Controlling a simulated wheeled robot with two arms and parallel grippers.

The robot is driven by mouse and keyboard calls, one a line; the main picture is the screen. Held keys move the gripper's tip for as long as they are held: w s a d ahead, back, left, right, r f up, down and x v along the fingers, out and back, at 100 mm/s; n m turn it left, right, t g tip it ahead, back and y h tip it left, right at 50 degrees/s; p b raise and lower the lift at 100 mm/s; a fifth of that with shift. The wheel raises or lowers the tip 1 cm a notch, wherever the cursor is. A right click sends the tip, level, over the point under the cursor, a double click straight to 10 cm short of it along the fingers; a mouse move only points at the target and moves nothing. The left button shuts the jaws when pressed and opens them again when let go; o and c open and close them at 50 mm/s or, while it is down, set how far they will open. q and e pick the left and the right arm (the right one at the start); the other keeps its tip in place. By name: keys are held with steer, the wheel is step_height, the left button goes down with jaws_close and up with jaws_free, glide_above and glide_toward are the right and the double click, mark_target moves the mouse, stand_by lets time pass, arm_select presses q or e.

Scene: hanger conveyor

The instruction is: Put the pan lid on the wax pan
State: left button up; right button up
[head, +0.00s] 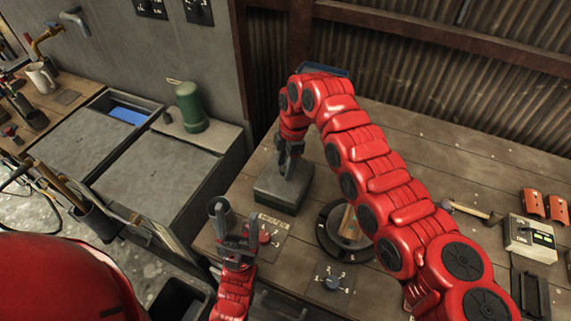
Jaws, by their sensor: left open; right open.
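A squat grey box (277,197) stands on the wooden bench; I cannot tell whether it is the wax pan, or whether its flat top is the lid. My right gripper (288,168) points down at its top, open; contact is unclear. A dark round ring (327,238) lies to its right with a brown block inside, partly hidden by my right arm. My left gripper (238,243) is open, just below the pot in the picture. I cannot make out a separate pan lid.
A numbered dial (332,282) sits at the bench front, and a red knob (264,237) near my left gripper. A hammer (472,211), a grey meter box (530,237) and orange pieces (533,203) lie at right. A green canister (190,107) stands on the left counter.

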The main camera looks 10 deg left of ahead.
steer(key=o, duration=0.6)
steer(key=shift+c, duration=0.2)
steer(key=r, duration=0.5)
steer(key=shift+w+d+r, duration=0.3)
steer(key=shift+d, duration=0.05)
step_height(320, 180, up, 12)
steer(key=d+p, duration=0.1)
steer(key=p, duration=0.3)
steer(key=shift+w+d+f, duration=0.2)
steer(key=shift+w, duration=0.2)
